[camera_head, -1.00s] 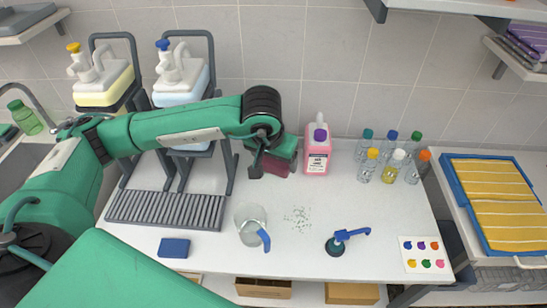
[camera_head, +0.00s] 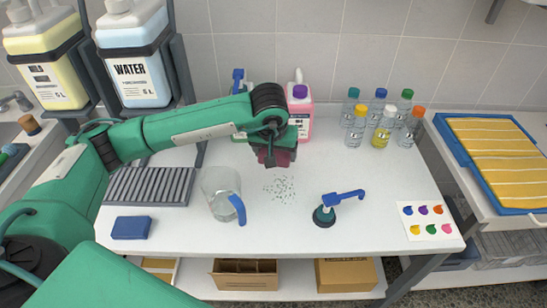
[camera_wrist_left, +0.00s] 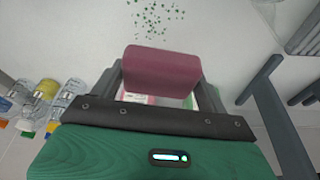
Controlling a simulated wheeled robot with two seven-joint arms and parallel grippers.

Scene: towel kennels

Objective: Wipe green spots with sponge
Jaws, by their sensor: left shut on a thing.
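My left gripper (camera_head: 272,158) is shut on a dark red sponge (camera_wrist_left: 161,71). In the head view the sponge (camera_head: 284,157) hangs over the back of the white table (camera_head: 330,250), and the gripper partly hides it. The green spots (camera_head: 279,188) are a loose patch of small flecks on the table, just in front of the sponge. In the left wrist view the green spots (camera_wrist_left: 155,18) lie beyond the sponge, apart from it. I cannot tell whether the sponge touches the table. My right gripper is not in view.
A clear jug with a blue handle (camera_head: 221,194) stands left of the spots. A pump top (camera_head: 325,216) is to their right. A pink bottle (camera_head: 299,118) and several small bottles (camera_head: 381,130) stand behind. A blue block (camera_head: 131,228) lies front left; a colour card (camera_head: 428,222) lies right.

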